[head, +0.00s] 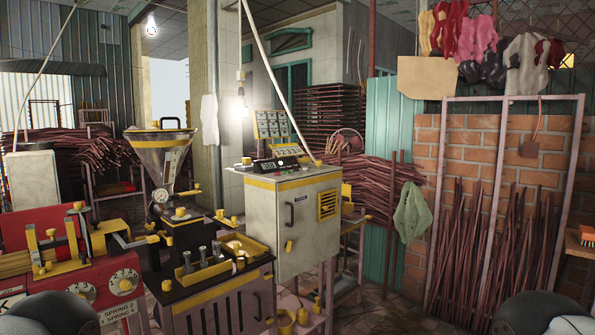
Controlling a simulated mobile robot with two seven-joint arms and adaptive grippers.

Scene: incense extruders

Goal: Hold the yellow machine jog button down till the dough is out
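The yellow-trimmed machine (215,295) stands left of centre in the head view, with a metal funnel hopper (165,155), a round gauge and several yellow knobs. A pale grey cabinet (308,230) with yellow edges and a yellow vent adjoins its right side. A black control unit with a small display (276,164) lies on the cabinet, below a tilted panel of small squares (271,124). I cannot tell which part is the jog button. No dough can be made out. Neither gripper is in view; only dark rounded parts of my arms show at the bottom corners.
A red machine (75,270) with dials stands at the left, close to the yellow-trimmed one. Bundles of dark red sticks (370,188) lie behind the cabinet. More sticks lean in a rack (437,200) against a brick wall at right. Some floor (395,310) is clear before the rack.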

